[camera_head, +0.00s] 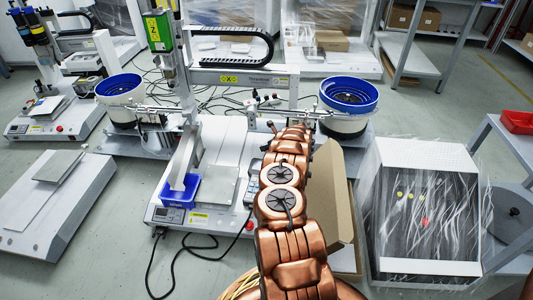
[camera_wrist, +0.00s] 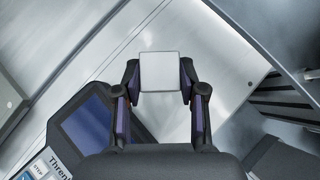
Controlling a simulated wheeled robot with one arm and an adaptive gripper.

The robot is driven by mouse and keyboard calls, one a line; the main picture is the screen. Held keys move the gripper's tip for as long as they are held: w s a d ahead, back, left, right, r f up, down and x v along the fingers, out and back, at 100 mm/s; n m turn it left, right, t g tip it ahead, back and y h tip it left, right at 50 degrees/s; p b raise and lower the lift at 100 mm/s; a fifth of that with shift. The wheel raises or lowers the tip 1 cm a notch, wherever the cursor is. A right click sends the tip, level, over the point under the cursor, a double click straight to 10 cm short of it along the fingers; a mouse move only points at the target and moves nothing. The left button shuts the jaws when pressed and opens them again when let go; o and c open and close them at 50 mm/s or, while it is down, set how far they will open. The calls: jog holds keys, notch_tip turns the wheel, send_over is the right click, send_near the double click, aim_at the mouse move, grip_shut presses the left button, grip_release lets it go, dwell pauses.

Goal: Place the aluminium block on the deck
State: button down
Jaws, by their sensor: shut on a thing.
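The aluminium block (camera_wrist: 159,66) is a pale grey square-faced piece in the wrist view. My gripper (camera_wrist: 159,80) is shut on it, with a dark finger on its left and right sides. Behind the block is a pale metal surface (camera_wrist: 85,85), which looks like the deck of the gantry machine; I cannot tell the gap between them. In the head view the white machine deck (camera_head: 215,150) lies left of my copper arm, with a flat grey plate (camera_head: 222,185) on it. The block and my fingers cannot be made out there.
A control panel with a dark blue screen (camera_wrist: 92,125) sits close at lower left in the wrist view. A blue bin (camera_head: 180,190) stands at the machine's front left. Blue-rimmed bowl feeders (camera_head: 348,92) flank the gantry. An open cardboard box (camera_head: 335,190) is right of my arm.

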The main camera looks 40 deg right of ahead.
jog(key=shift+w+f, duration=0.1)
jog(key=shift+w, duration=0.25)
jog(key=shift+w+d+f+b, duration=0.1)
jog(key=shift+f+b, duration=0.95)
jog(key=shift+f, duration=0.6)
jog(key=shift+f, duration=0.2)
jog(key=c, duration=0.7)
grip_release()
jog(key=shift+o, duration=0.2)
jog(key=shift+r, duration=0.1)
